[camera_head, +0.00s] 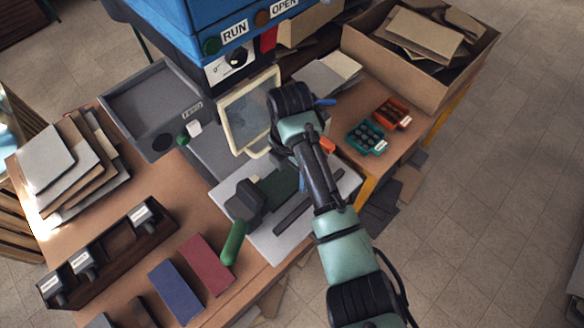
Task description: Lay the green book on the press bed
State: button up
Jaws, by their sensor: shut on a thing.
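The green book (275,189) is a dark green flat piece just left of my forearm, over the pale plate. Its right side is hidden behind my arm. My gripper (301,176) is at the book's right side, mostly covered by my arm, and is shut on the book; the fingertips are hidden. The blue press (205,35) stands at the back, with RUN and OPEN labels. Its grey bed (222,152) lies below, left of a cream-framed panel (248,112). I cannot tell whether the book touches the pale plate (262,240).
A red cover (207,265) and a blue cover (175,292) lie at the front. A dark block (245,200) and a green handle (232,243) stand near the book. A grey tray (140,82) and stacked boards (65,165) are left. A cardboard box (390,75) is at the right.

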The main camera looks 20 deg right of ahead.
jog(key=shift+f, duration=0.15)
jog(key=o, duration=1.2)
jog(key=shift+o, duration=0.2)
notch_tip(320, 180, up, 8)
jog(key=shift+f+b, duration=0.2)
jog(key=shift+b, duration=0.3)
jog(key=shift+f, duration=0.1)
